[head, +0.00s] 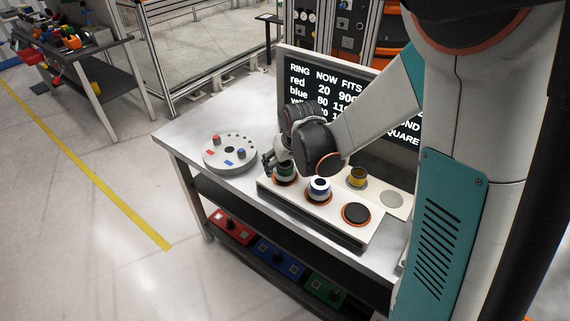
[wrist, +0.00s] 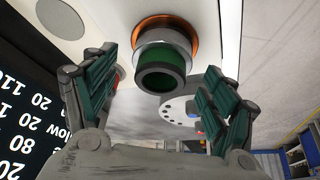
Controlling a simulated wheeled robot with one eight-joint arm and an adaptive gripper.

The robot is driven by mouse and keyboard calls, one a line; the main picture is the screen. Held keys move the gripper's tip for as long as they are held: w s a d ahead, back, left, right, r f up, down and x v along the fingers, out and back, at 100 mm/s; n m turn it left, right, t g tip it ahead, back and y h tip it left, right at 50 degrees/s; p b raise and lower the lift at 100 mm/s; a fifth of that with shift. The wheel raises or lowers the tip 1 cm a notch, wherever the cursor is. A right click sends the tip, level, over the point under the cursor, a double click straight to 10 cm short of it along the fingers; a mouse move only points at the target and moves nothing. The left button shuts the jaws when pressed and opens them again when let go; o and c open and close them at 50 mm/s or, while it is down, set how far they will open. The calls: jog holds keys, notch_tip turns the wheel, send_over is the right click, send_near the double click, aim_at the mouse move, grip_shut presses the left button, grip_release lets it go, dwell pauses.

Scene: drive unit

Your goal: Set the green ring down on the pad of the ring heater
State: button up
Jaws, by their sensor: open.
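The green ring (head: 286,171) stands on the left orange-rimmed pad of the ring heater (head: 337,224), partly hidden by my gripper in the head view. In the wrist view the green ring (wrist: 162,79) shows its open green end and a silver band, with the pad's orange rim (wrist: 190,27) around its far end. My gripper (head: 273,164) is at the heater's left end. In the wrist view my gripper (wrist: 162,92) is open, with one finger on each side of the ring and visible gaps to it. The exact seating of the ring on the pad is partly hidden.
A blue-and-white ring (head: 319,187) stands on the middle pad, right of the green one. The black pad (head: 356,214) is bare. A yellow ring (head: 357,177) sits behind. A round grey plate (head: 231,153) with small pegs lies left. A text screen (head: 322,88) stands behind.

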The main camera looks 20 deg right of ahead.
jog(key=v, duration=1.1)
jog(key=shift+s, duration=0.2)
jog(key=shift+r, duration=0.15)
